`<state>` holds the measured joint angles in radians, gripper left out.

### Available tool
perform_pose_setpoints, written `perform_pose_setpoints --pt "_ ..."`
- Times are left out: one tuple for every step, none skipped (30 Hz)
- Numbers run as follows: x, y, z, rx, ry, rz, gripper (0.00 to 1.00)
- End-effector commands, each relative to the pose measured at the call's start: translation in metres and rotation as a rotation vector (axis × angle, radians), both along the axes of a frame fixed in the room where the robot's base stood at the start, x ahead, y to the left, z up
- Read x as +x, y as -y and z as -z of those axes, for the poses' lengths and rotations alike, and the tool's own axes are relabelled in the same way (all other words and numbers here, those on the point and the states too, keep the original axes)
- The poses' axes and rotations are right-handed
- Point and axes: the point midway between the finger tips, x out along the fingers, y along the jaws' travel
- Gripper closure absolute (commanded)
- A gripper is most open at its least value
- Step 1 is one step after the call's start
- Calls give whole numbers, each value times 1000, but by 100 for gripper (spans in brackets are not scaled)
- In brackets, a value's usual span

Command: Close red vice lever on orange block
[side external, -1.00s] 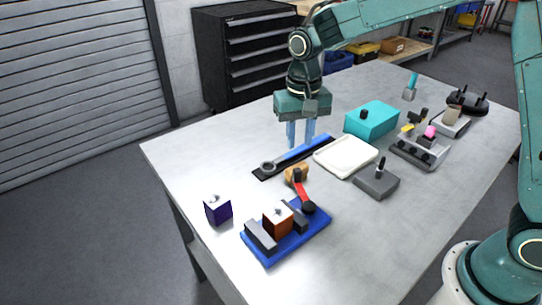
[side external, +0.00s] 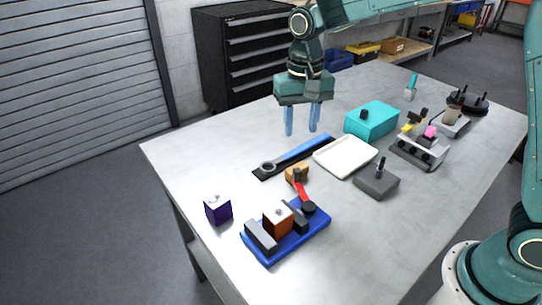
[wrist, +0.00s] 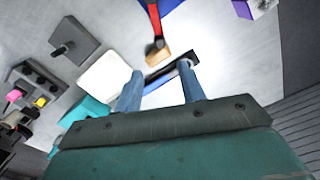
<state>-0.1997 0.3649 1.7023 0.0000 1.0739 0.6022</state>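The blue vice base (side external: 285,248) lies near the table's front edge. The orange block (side external: 278,223) sits between its two dark grey jaws; whether both touch it I cannot tell. The red lever (side external: 302,192) runs from the black pivot (side external: 309,208) away from the vice, and its dark tip is at a tan wooden piece (side external: 290,176). The red lever also shows at the top of the wrist view (wrist: 154,18), with the tan piece (wrist: 157,57) below it. My gripper (side external: 301,131) is open and empty, above the table behind the vice and apart from the lever.
A blue-handled wrench (side external: 300,150) on a black strip lies below my gripper. A white tray (side external: 346,157), a grey box with a peg (side external: 377,183) and a teal box (side external: 371,119) stand to the right. A purple cube (side external: 217,210) stands left of the vice.

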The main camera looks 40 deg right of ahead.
Motion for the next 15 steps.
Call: perform_pose_setpoints --pt "0 0 2 -1 -1 0 60" --pt "0 0 3 -1 -1 0 60" --pt "0 0 5 -1 -1 0 60" --pt "0 0 6 0 -2 0 60" --pt "0 0 8 -1 -3 0 60" --pt "0 0 11 -1 -4 0 60" --pt "0 0 14 -1 -4 0 60" --pt "0 0 17 -1 -4 0 60" --pt "0 0 21 -1 -4 0 60" --pt "-1 0 24 -1 -4 0 60" --pt "-1 0 28 -1 -4 0 60" --pt "-1 0 34 -1 -5 0 60" --pt "-1 0 38 -1 -5 0 60" --pt "0 0 42 -1 -4 0 60" --pt "-1 0 48 -1 -5 0 60"
